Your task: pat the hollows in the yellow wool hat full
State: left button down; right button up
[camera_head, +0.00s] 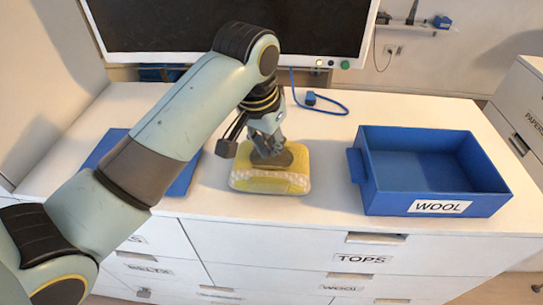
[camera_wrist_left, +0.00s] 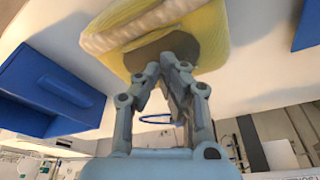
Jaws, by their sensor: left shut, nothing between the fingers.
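The yellow wool hat (camera_head: 270,184) lies on the white chest top in the middle of the head view, its pale band (camera_head: 268,185) along the front. My left gripper (camera_head: 271,158) points down onto the hat's top, shut with nothing between the fingers. In the left wrist view the fingertips (camera_wrist_left: 170,60) meet a dark patch on the yellow hat (camera_wrist_left: 213,38). I cannot tell whether that patch is a hollow or shadow, or whether the fingertips press in. The hat's back is partly hidden by the gripper. My right gripper is not in view.
An empty blue tray (camera_head: 430,203) labelled WOOL stands to the right. A flat blue thing (camera_head: 185,183) lies left, partly behind my arm. A monitor (camera_head: 325,35) and a blue cable (camera_head: 325,103) are behind. The top between hat and tray is clear.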

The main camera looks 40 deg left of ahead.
pick_arm(q)
jog(key=shift+f, duration=0.5)
dwell(0.6)
jog(key=shift+r, duration=0.1)
jog(key=shift+r, duration=0.75)
jog(key=shift+w+v, duration=0.25)
jog(key=shift+v, duration=0.75)
jog(key=shift+w+v, duration=0.25)
jog(key=shift+v, duration=0.8)
jog(key=shift+r, duration=0.1)
jog(key=shift+s+x, duration=0.25)
jog(key=shift+x, duration=0.75)
jog(key=shift+s+x, duration=0.25)
jog(key=shift+x, duration=0.75)
jog(key=shift+s+x, duration=0.25)
jog(key=shift+x, duration=0.7)
